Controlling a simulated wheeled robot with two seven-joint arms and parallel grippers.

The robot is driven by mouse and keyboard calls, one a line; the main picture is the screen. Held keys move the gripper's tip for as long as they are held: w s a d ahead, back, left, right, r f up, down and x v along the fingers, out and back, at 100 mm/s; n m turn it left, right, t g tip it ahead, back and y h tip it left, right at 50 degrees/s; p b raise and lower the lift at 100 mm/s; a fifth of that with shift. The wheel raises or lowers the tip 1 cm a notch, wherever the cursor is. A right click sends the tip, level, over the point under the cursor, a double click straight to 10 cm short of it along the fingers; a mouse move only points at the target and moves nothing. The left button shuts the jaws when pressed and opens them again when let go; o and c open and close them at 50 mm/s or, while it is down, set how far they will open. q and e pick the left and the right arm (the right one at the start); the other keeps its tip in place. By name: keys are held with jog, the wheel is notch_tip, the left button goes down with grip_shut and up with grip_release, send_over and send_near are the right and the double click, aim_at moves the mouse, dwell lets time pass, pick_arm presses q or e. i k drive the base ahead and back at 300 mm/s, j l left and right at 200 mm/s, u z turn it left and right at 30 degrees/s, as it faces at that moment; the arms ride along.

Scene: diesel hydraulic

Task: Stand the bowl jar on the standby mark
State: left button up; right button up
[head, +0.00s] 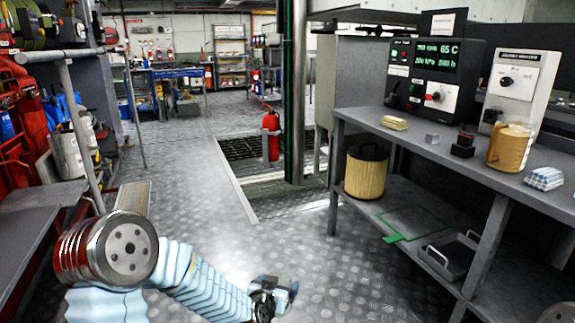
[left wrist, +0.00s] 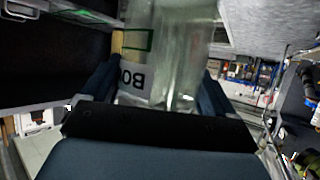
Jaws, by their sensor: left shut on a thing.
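My left gripper (head: 274,294) is low over the floor in the head view, left of the bench. In the left wrist view it is shut on a clear jar (left wrist: 172,50) with a white label reading "BO", upside down there and cut off by the jaw. The jar cannot be made out clearly in the head view. A green outlined rectangle (head: 384,222), which looks like the standby mark, lies on the lower shelf of the bench, with a small green tab at its front left corner. The gripper is apart from it. My right gripper is not in view.
A yellow ribbed bin (head: 366,173) stands left of the outline on the lower shelf, and a grey tray (head: 452,257) stands right of it. The bench top (head: 425,143) is above, with a leg (head: 333,190) at its left end. The green rectangle is bare.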

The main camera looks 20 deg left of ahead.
aim_at(135, 189)
jog(key=i+j+u, duration=0.35)
jog(key=i, duration=0.2)
jog(key=i+j+u, duration=0.3)
jog(key=i, duration=0.25)
jog(key=i+u, duration=0.35)
jog(key=i, duration=0.2)
jog(key=i+l+u, duration=0.15)
jog(key=i+u, duration=0.15)
jog(key=i, duration=0.25)
jog(key=i+l+u, duration=0.35)
jog(key=i, duration=0.25)
jog(key=i+l+u, duration=0.35)
jog(key=i, duration=0.15)
jog(key=i+l+u, duration=0.45)
jog(key=i, duration=0.2)
